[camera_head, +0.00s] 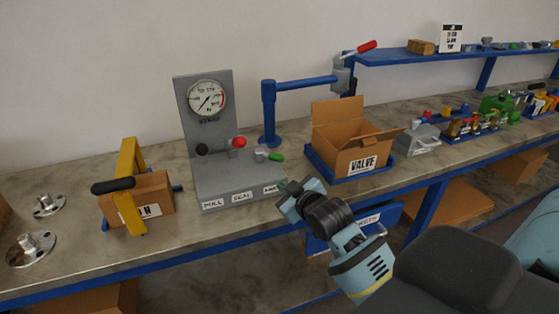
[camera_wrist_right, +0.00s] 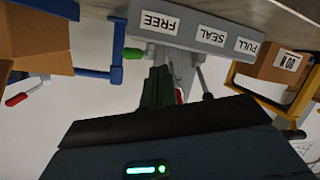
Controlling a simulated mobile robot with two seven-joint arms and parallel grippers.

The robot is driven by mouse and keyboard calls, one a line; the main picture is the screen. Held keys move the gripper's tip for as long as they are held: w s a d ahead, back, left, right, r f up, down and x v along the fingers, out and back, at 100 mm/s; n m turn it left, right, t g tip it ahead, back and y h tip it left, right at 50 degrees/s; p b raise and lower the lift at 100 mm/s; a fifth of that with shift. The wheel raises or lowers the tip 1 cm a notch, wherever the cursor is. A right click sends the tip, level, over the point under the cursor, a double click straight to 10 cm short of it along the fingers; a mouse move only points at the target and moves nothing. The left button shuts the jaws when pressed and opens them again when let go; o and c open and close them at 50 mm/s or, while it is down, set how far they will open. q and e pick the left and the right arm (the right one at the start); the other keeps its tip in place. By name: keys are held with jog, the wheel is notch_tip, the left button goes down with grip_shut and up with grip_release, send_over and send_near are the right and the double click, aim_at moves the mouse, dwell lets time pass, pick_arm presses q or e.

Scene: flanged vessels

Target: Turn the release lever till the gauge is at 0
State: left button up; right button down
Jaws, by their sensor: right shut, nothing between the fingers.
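A grey test stand (camera_head: 232,186) on the bench carries a round gauge (camera_head: 207,98); its thin needle lies diagonally, its reading too small to tell. In front of the gauge are a black knob (camera_head: 202,149), a red-knobbed lever (camera_head: 239,142) and a green-handled lever (camera_head: 275,157). The front labels read PULL, SEAL and FREE; the green handle (camera_wrist_right: 133,53) is near FREE in the upside-down right wrist view. My right gripper (camera_head: 284,187) is shut and empty, in front of the stand's right corner, apart from the green handle in the head view. My left gripper is out of view.
A cardboard box marked VALVE (camera_head: 362,154) sits in a blue tray (camera_head: 318,166) to the right. A blue post with an arm (camera_head: 268,113) stands behind. A yellow frame (camera_head: 130,160) with a black handle stands left, near metal flanges (camera_head: 32,248).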

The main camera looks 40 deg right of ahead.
jog(key=r+n, duration=0.2)
jog(key=n, duration=0.3)
jog(key=n+t+h, duration=0.1)
jog(key=n+h, duration=0.1)
jog(key=n, duration=0.3)
send_near(271, 158)
jog(key=w+a, duration=0.2)
jog(key=w, duration=0.1)
jog(key=w+d, duration=0.2)
jog(key=shift+d+f, duration=0.3)
jog(key=shift+f, duration=0.1)
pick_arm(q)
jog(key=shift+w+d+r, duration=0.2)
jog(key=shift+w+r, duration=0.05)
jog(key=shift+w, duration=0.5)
pick_arm(e)
jog(key=shift+w+d+f, duration=0.15)
jog(key=shift+w+d, duration=0.05)
jog(key=shift+d, duration=0.25)
jog(key=shift+w, duration=0.1)
